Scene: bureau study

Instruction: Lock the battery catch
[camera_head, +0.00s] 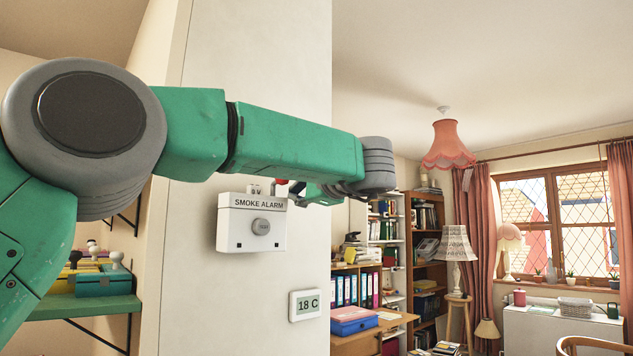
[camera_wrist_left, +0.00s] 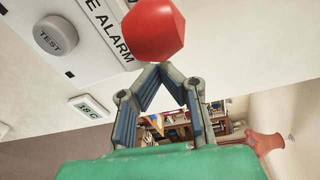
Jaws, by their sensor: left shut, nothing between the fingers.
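The white smoke alarm (camera_head: 238,232) is mounted on the wall panel, with a round grey TEST button (camera_head: 261,227) on its front. A small pale block marked 9V (camera_head: 255,189) shows at its top. A red knob (camera_head: 281,182) shows beside it at the alarm's top right. My left gripper (camera_head: 291,187) is just right of the knob, partly hidden by my own arm. In the left wrist view its fingers (camera_wrist_left: 161,68) are shut and empty, their tips close to the large red knob (camera_wrist_left: 153,30); I cannot tell whether they touch. The alarm (camera_wrist_left: 92,35) is at upper left there.
A thermostat (camera_head: 306,305) reading 18 C is on the same wall, below right of the alarm. A green shelf (camera_head: 85,308) with boxes is at left. A desk, bookcases (camera_head: 425,270) and a window lie farther back. The space right of the wall panel is open.

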